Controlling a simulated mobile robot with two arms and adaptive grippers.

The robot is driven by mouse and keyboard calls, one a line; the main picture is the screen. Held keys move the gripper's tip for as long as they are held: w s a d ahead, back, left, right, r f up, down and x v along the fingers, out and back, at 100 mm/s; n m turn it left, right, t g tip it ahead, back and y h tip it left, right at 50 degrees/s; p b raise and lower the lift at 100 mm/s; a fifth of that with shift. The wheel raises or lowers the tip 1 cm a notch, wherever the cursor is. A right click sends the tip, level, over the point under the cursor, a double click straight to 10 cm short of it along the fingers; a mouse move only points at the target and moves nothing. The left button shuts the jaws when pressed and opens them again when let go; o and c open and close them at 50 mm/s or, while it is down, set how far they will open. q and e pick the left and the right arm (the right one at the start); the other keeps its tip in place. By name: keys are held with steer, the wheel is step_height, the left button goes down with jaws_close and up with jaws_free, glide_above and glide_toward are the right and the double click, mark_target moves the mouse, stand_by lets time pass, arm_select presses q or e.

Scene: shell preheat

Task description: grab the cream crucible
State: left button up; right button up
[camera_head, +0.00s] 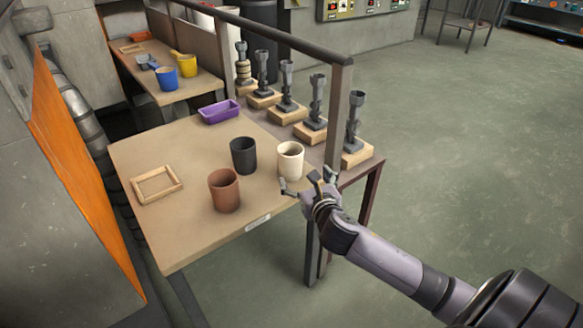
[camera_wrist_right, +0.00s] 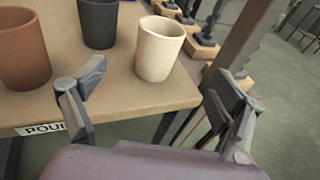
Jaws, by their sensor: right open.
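The cream crucible (camera_head: 290,163) stands upright on the tan table (camera_head: 165,235), near its right corner. In the right wrist view the cream crucible (camera_wrist_right: 158,50) is ahead of the jaws and apart from them. My right gripper (camera_head: 308,188) is open and empty at the table's front edge, on the near side of the cream crucible. Its two fingers (camera_wrist_right: 160,108) are spread wide in the right wrist view. A dark grey crucible (camera_head: 243,156) stands just left of the cream one. A brown crucible (camera_head: 224,192) stands nearer the front. My left gripper is not in view.
A wooden frame (camera_head: 157,184) lies on the table's left side and a purple tray (camera_head: 220,111) at its back. A post and rail (camera_head: 338,115) rise close to the right of the cream crucible, with several dark stands on wooden blocks (camera_head: 310,132) behind.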

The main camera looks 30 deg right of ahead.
mark_target(294, 162)
steer(key=b+x, duration=0.1)
steer(key=x, duration=0.7)
steer(key=shift+w+f, duration=0.1)
steer(key=b+x, duration=0.1)
steer(key=x, duration=0.4)
steer(key=shift+w+f, duration=0.15)
steer(key=shift+w, duration=0.05)
steer(key=shift+w+d, duration=0.25)
steer(key=shift+w, duration=0.3)
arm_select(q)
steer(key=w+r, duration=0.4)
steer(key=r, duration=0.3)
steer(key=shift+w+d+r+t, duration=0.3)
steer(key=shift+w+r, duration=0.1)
arm_select(e)
steer(key=shift+c, duration=0.3)
steer(key=c, duration=1.5)
